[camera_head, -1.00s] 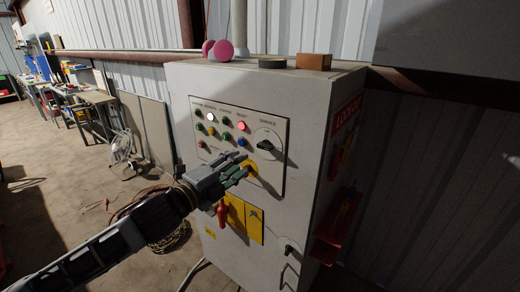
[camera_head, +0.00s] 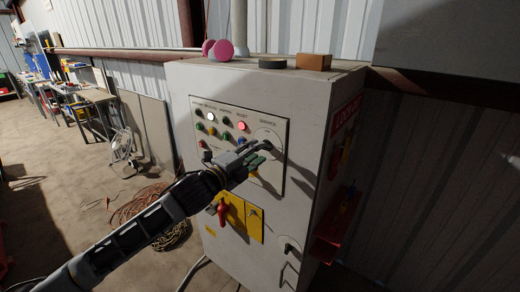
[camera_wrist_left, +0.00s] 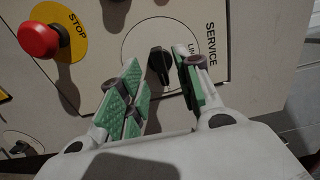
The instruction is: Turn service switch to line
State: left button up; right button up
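The service switch is a black knob (camera_wrist_left: 159,62) on a round pale dial plate (camera_head: 268,134) at the upper right of the cabinet's control panel. In the wrist view, a partly covered label beginning "LI" stands beside the knob, near the word SERVICE. My left gripper (camera_head: 260,152) is at the dial in the head view, its fingertips partly covering the knob. In the wrist view, its two green-padded fingers (camera_wrist_left: 160,78) are open, one on each side of the knob, with gaps visible. Whether either finger touches it I cannot tell. My right gripper is in no view.
A red STOP button (camera_wrist_left: 38,39) on a yellow disc sits left of the dial. A red handle (camera_head: 222,212) on a yellow plate is lower on the cabinet (camera_head: 270,90). Lit and coloured buttons fill the panel's left. A red lockout rack (camera_head: 335,225) hangs on the right side.

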pick_arm(q)
jog(key=shift+x, duration=1.45)
